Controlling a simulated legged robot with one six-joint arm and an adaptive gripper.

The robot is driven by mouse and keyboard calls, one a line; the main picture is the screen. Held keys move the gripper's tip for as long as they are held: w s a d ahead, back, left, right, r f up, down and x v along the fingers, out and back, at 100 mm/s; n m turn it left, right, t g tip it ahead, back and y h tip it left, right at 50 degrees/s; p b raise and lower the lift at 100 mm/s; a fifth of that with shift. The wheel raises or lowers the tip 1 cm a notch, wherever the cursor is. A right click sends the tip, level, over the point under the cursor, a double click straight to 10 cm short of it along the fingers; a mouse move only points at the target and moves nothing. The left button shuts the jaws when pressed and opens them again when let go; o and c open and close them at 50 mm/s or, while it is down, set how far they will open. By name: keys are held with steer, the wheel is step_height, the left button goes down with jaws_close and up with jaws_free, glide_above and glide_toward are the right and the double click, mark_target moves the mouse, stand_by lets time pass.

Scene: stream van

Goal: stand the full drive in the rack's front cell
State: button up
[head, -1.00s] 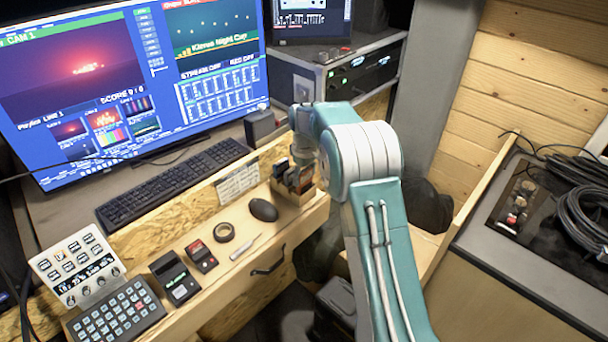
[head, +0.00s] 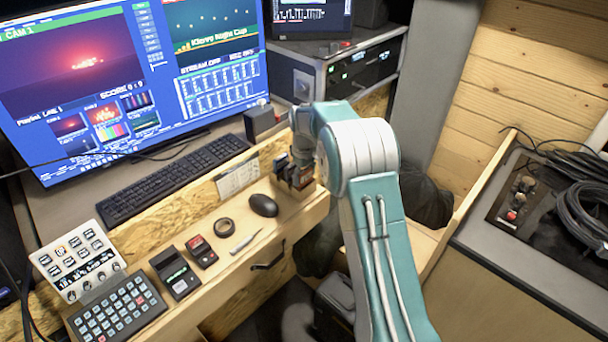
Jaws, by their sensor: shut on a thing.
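My gripper (head: 294,178) is at the right end of the wooden desk ledge, over the small wooden rack (head: 307,190). It is shut on a small dark drive, which is mostly hidden by the fingers and my arm. The drive is low at the rack; I cannot tell whether it is inside a cell or just above it. My arm hides the rack's right side, and the rack's cells cannot be made out.
On the ledge are a mouse (head: 263,205), a tape roll (head: 224,227), a pen-like tool (head: 245,242), a small red-and-black device (head: 201,251), a black reader-like box (head: 175,273) and a keypad (head: 118,308). A keyboard (head: 172,181) and monitor (head: 130,75) stand behind.

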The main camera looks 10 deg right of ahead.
steer(key=shift+f, duration=0.35)
steer(key=o, duration=1)
steer(key=shift+r, duration=0.1)
